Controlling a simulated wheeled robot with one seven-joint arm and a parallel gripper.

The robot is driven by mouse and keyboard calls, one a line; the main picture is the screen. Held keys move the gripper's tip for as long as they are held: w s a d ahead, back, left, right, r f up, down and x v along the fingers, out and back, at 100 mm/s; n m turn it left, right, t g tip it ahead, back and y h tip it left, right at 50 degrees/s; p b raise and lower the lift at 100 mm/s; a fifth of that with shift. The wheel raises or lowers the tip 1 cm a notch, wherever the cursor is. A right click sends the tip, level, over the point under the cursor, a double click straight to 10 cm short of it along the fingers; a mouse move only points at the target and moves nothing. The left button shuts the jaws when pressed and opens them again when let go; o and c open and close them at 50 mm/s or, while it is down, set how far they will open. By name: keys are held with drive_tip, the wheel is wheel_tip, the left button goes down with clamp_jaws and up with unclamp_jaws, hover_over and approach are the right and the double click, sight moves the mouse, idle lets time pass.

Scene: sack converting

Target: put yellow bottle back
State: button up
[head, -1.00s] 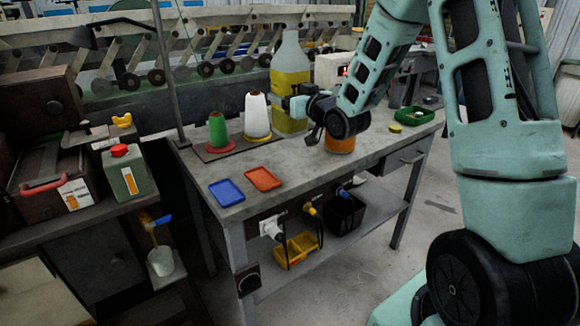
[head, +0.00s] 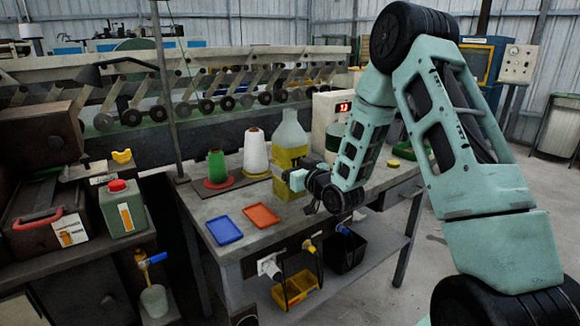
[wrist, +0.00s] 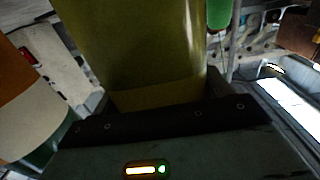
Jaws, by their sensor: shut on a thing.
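The yellow bottle (head: 290,158) is a tall clear jug with yellow liquid and a dark mark on its front. It stands upright over the workbench (head: 216,203), right of the white thread cone (head: 255,152). My gripper (head: 299,179) is shut on its lower part from the right. I cannot tell whether its base touches the bench. In the wrist view the bottle's yellow body (wrist: 135,45) fills the upper middle, close against the gripper; the fingertips are hidden there.
A green cone (head: 216,166) stands left of the white one. Blue (head: 225,230) and orange (head: 261,216) trays lie in front. A container with an orange and white band (wrist: 22,105) is close by in the wrist view. A white box (head: 328,112) with a red display is behind.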

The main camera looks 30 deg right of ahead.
drive_tip(key=shift+f, duration=0.15)
drive_tip(key=o, duration=1.1)
drive_tip(key=shift+r, duration=0.3)
drive_tip(key=s+p, duration=0.3)
drive_tip(key=s, duration=0.3)
drive_tip(key=s+p, duration=0.2)
drive_tip(key=s, duration=0.4)
drive_tip(key=shift+d+f+p, duration=0.1)
drive_tip(key=shift+d+p, duration=0.1)
drive_tip(key=shift+p, duration=0.2)
